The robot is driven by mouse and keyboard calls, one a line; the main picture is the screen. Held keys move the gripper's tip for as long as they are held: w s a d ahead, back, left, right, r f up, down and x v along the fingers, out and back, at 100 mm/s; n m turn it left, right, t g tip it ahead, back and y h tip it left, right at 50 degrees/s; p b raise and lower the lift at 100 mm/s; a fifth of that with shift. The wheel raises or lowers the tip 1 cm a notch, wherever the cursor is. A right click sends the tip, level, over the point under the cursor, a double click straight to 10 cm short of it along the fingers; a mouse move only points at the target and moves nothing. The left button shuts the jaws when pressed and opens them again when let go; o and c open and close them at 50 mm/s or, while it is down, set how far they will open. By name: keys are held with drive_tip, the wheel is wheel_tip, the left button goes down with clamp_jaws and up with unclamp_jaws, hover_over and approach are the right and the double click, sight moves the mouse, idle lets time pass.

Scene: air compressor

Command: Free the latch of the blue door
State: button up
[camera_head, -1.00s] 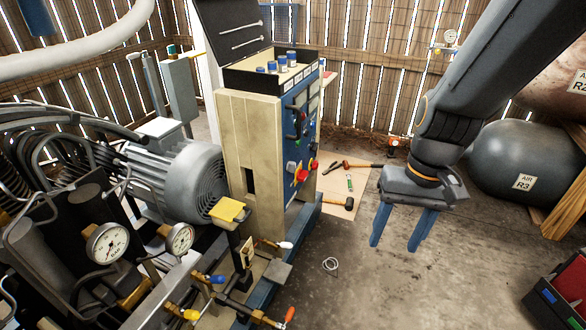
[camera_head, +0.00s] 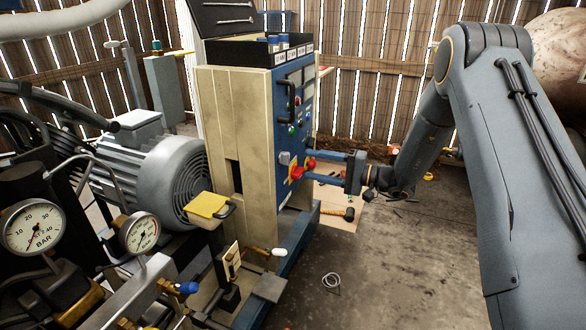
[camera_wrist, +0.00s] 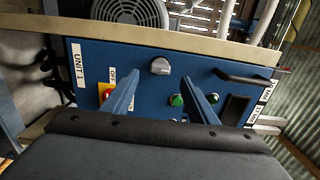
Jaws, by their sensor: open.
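The blue door (camera_head: 298,105) is the front of the beige cabinet (camera_head: 238,125); it looks shut. It fills the middle of the wrist view (camera_wrist: 225,88), with a grey knob (camera_wrist: 160,66), a red switch (camera_wrist: 105,91) on a yellow plate, green buttons (camera_wrist: 177,100) and a black handle (camera_wrist: 244,77). Which part is the latch is not labelled. My gripper (camera_head: 312,165) is open and empty, its blue fingers pointing at the lower door. In the wrist view the grey knob lies between and beyond the fingertips (camera_wrist: 160,80). Contact with the door cannot be told.
The motor (camera_head: 165,170) and gauges (camera_head: 140,232) crowd the left side. A yellow-topped box (camera_head: 207,206) and brass valves (camera_head: 265,252) stand low before the cabinet. A mallet (camera_head: 338,213) and a wire loop (camera_head: 331,281) lie on the floor. The floor at right is fairly clear.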

sight(289, 159)
drive_tip(key=shift+w+x, duration=0.1)
drive_tip(key=shift+x, duration=1.85)
drive_tip(key=shift+w+x, duration=0.15)
drive_tip(key=shift+x, duration=1.8)
drive_tip(key=shift+d+r, duration=0.1)
drive_tip(key=c, duration=1.1)
drive_tip(key=shift+o, duration=0.2)
